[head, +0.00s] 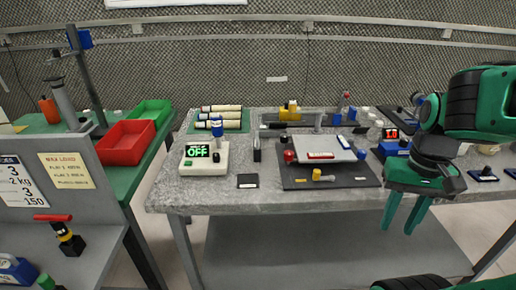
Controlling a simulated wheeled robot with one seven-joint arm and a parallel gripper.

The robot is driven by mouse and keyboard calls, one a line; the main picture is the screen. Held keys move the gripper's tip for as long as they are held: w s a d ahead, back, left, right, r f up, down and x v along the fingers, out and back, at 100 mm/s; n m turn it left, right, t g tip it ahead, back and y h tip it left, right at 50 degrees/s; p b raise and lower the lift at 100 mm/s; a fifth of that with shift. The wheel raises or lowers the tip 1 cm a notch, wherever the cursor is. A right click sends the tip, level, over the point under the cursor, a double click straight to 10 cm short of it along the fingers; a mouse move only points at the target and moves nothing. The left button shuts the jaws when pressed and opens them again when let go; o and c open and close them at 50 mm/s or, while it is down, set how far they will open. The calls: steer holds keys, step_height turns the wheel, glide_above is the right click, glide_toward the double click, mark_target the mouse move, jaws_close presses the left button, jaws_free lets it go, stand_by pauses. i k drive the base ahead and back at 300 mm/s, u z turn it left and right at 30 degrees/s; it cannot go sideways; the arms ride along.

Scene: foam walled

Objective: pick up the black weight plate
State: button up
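I cannot pick out the black weight plate with certainty. A small flat black square (247,181) with a pale label lies near the front edge of the grey table (220,199), right of the scale. A flat black piece with a knob (483,175) lies at the table's right side; I cannot tell which, if either, is the plate. My gripper (398,229) hangs at the right, pointing down by the table's front edge. Its two green fingers are apart with nothing visible between them. It is well to the right of the black square.
A scale (203,159) reading OFF stands at the left. A dark mat (300,184) bears a grey slab (340,143) and small coloured parts. A blue device (395,148) with a red display stands near my gripper. Red (126,142) and green (151,112) bins sit on the left bench.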

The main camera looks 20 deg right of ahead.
mark_target(257, 145)
steer(key=k, duration=0.5)
steer(key=u, duration=0.75)
steer(key=i, duration=1.5)
steer(key=z, duration=0.65)
